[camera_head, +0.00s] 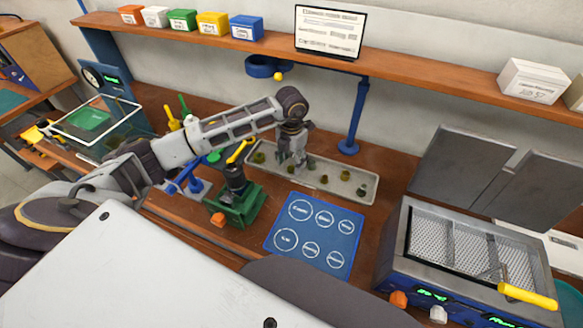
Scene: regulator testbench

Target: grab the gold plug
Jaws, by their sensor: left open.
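A pale grey tray (333,194) lies at the back of the bench and holds several small olive-gold and greenish parts. Some, such as a gold-toned part (345,176), lie to the right of my gripper; another (258,157) is at the tray's left end. They are too small to tell which one is the gold plug. My left gripper (293,168) points down over the tray's left half, open, with its fingertips low near the parts. The gripper hides part of the tray there. My right gripper is not in view.
A blue mat (318,236) with printed circles lies in front of the tray. A green vise-like fixture (240,204) stands at left. A blue post (355,122) rises behind the tray. A mesh-topped machine (462,258) stands at right. A shelf (420,72) runs above.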

